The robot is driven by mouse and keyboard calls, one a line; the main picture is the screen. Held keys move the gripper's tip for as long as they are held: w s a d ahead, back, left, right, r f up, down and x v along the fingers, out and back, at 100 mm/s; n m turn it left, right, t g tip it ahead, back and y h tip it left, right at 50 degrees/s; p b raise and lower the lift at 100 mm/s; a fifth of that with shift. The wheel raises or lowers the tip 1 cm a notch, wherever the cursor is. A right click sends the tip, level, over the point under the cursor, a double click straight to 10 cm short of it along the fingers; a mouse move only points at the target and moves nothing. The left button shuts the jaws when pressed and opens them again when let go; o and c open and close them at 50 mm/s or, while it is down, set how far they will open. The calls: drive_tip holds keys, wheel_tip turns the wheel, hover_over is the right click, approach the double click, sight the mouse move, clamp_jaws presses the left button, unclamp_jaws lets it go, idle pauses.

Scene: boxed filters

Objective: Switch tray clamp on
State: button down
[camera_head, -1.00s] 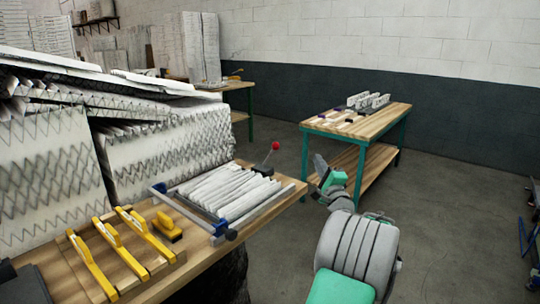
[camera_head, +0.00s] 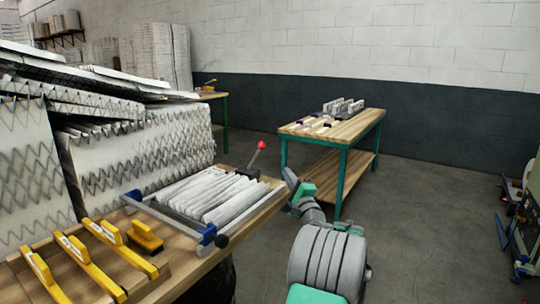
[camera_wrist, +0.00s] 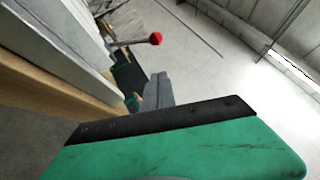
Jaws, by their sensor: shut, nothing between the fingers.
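The tray clamp (camera_head: 222,238) is a blue and grey frame holding a stack of white pleated sheets (camera_head: 210,194) on the near wooden bench. A lever with a red ball knob (camera_head: 261,145) rises from a dark base (camera_head: 248,172) at its back right corner, tilted to the right. The knob also shows in the wrist view (camera_wrist: 156,39), on a thin rod. My gripper (camera_head: 289,177) is shut and empty, right of the lever and apart from it. In the wrist view its grey fingers (camera_wrist: 158,88) appear below the knob.
Yellow-handled tools (camera_head: 78,264) and a yellow block (camera_head: 145,236) lie at the bench's near left. Large pleated filters (camera_head: 140,160) stand behind the tray. A green-legged table (camera_head: 350,128) stands farther back. The floor right of the bench is open.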

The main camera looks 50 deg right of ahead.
sight(256, 156)
drive_tip(key=w+a+p+x, duration=0.1)
drive_tip(key=a+x, duration=0.1)
drive_tip(key=x, duration=1)
drive_tip(key=shift+r, duration=0.35)
drive_tip(key=shift+w+a, duration=0.15)
drive_tip(key=shift+w, duration=0.05)
